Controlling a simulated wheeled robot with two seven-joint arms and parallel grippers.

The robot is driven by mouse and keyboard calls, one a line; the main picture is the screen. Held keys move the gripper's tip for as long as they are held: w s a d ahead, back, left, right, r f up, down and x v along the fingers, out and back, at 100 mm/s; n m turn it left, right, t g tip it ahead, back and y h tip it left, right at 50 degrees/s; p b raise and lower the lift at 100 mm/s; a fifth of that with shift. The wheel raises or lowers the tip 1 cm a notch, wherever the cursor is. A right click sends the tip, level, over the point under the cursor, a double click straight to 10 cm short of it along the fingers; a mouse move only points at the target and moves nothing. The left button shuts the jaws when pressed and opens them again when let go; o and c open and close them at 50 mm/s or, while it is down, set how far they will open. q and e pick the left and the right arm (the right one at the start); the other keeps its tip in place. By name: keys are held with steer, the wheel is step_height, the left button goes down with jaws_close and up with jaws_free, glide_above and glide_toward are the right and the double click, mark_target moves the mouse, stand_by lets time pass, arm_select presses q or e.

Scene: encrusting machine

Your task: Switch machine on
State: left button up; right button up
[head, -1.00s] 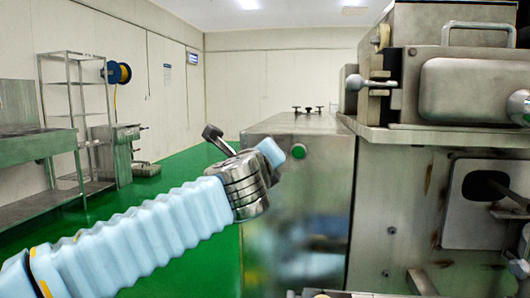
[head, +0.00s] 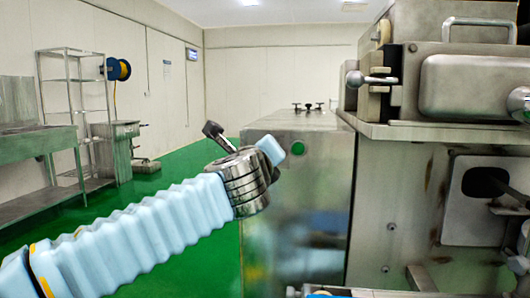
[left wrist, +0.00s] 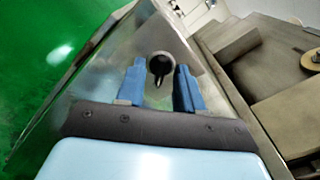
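A green round button (head: 297,148) sits on the upper front face of a steel cabinet (head: 325,190) in the head view. My left gripper (head: 271,151) is at the end of the light blue sleeved arm, just left of the button. The left wrist view shows its two blue fingers (left wrist: 160,66) apart, with a dark round ring-like part between them near the cabinet. I cannot tell what that part is. The gripper holds nothing that I can make out. Contact with the button cannot be seen.
A large steel machine (head: 400,210) with levers and a dark opening stands at the right, close beside the cabinet. A metal sink table (head: 35,145) and a shelf rack (head: 75,90) stand at the left. Green floor (head: 180,175) is open between them.

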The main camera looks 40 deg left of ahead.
arm_select(q)
steer(key=v, duration=1.3)
steer(key=shift+s+d+b, duration=0.2)
steer(key=shift+s+b, duration=0.15)
steer(key=shift+b, duration=0.1)
